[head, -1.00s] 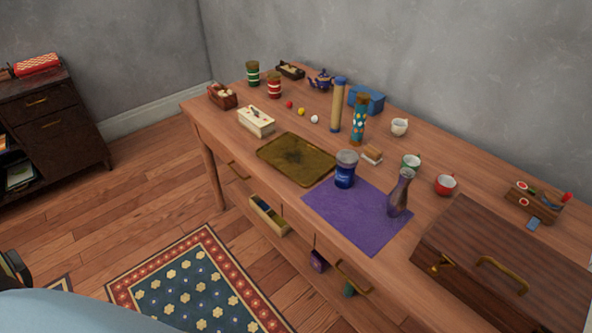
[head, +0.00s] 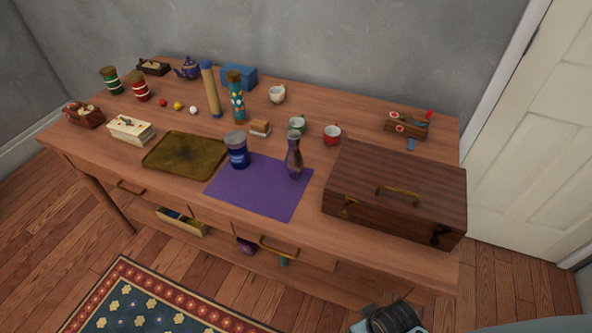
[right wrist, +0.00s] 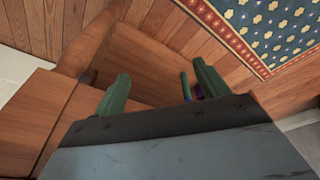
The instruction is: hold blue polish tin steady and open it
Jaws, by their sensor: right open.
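The blue polish tin (head: 238,156), a blue cylinder with a grey lid, stands upright with its lid on. It is at the left edge of a purple cloth (head: 258,196) on the table, in the head view. My right gripper (right wrist: 162,86) shows in the right wrist view with its two green fingers apart and nothing between them. It is away from the tin, near brown wooden furniture panels and the floor. Part of my right arm shows at the bottom of the head view. My left gripper is not in view.
A purple vase (head: 294,158) stands on the cloth, right of the tin. A dark tray (head: 186,154) lies to the left. A large wooden case (head: 397,190) fills the right front. The cloth's front part is clear.

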